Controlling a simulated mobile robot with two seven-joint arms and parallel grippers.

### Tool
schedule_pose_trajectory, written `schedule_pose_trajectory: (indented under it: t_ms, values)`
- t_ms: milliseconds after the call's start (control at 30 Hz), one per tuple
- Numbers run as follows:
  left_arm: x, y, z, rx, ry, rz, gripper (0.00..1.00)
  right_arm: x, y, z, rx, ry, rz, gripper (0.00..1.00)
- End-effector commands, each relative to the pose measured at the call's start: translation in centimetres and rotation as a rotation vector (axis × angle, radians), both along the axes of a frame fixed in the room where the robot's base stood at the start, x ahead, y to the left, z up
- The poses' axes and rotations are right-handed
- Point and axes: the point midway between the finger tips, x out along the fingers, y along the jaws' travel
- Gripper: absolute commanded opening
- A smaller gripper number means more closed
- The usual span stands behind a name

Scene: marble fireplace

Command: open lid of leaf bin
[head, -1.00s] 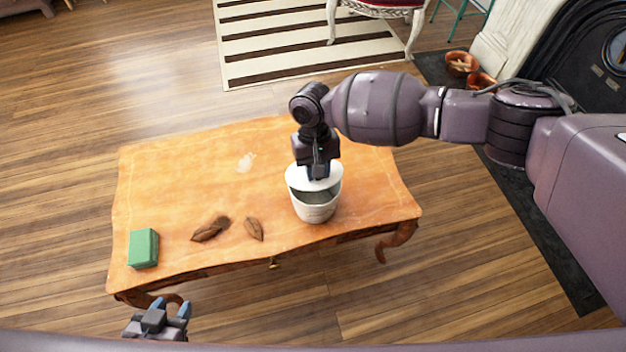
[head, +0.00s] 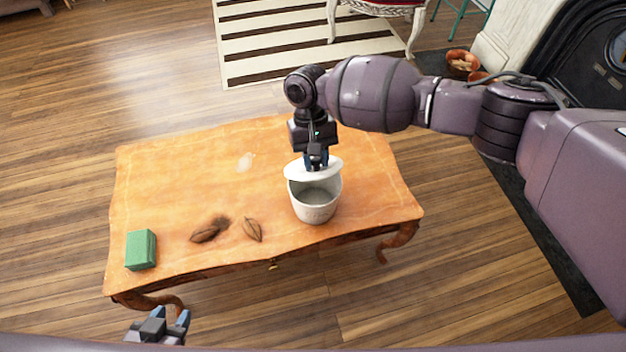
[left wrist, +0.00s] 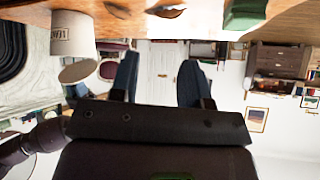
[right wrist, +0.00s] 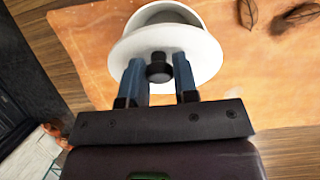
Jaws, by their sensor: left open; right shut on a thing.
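The leaf bin (head: 316,209) is a white bucket standing upright on the wooden table's right side, its front opening uncovered. Its white lid (head: 299,171) is raised and tilted at the back of the rim; I cannot tell whether it still touches the bin. My right gripper (head: 316,163) is above the lid, shut on its dark knob (right wrist: 158,68), seen between the fingers in the right wrist view. My left gripper (head: 170,315) is open and empty, below the table's front left edge. The left wrist view shows the bin (left wrist: 73,34) upside down, with lettering.
The wooden table (head: 180,175) also carries two brown leaves (head: 205,234) (head: 252,229) and a green block (head: 141,250) at the front left. A pale spot (head: 245,162) lies further back. The table's middle is mostly clear. A striped rug (head: 270,50) lies behind it.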

Motion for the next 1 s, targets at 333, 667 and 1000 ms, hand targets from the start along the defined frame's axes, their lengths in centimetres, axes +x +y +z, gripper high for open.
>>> schedule_pose_trajectory:
  t_ms: [333,667,1000]
  values:
    - [-0.4,0.0,-0.8,0.000,0.015,0.000,0.43,0.9,0.3,0.7,-0.013,0.057,0.000,0.20]
    - [-0.5,0.0,-1.1,0.000,0.020,0.000,0.43,1.2,0.4,0.8,-0.016,0.068,0.000,0.20]
    - [-0.5,-0.1,-1.4,-0.001,0.020,-0.001,0.43,2.3,0.7,1.4,-0.035,0.138,0.000,0.20]
